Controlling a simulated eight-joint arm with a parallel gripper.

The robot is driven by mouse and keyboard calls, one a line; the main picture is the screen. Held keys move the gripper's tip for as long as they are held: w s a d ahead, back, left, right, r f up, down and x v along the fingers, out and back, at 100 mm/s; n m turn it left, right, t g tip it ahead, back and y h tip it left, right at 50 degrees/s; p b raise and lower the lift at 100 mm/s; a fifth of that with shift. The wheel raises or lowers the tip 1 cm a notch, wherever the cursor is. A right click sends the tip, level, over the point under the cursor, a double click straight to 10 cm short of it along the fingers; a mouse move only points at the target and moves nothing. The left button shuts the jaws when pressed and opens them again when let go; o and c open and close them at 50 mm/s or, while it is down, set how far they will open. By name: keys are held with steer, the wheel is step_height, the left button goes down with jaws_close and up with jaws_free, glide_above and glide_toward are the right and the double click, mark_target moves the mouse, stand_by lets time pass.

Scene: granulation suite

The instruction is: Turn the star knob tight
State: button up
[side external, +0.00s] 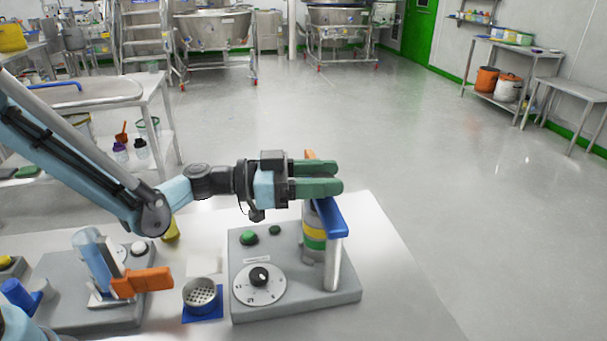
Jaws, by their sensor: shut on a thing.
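My gripper (338,187) reaches in level from the left, above the column of a grey control unit (310,300). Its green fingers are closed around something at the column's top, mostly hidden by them. An orange part (309,154), seemingly of the star knob, shows just beyond the fingers; its full shape is hidden. Just below the fingers, a blue bar (331,222) slopes from the column with yellow and green bands (313,236) towards a silver post (332,265). The hidden grip makes the knob's angle impossible to tell.
The grey unit carries a black dial (260,277) and green buttons (248,238). To its left are a perforated metal cup (202,294) on a blue pad and a fixture with an orange handle (142,282). The white table (390,270) is clear to the right.

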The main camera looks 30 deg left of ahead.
steer(key=shift+w+m+g+h, duration=0.1)
steer(key=shift+m+g+h, duration=0.7)
steer(key=shift+g, duration=0.4)
steer(key=shift+m+g+h, duration=0.7)
steer(key=shift+m+g, duration=0.9)
steer(key=shift+g, duration=0.6)
steer(key=o, duration=0.9)
steer(key=shift+o, duration=0.2)
steer(key=shift+t, duration=0.3)
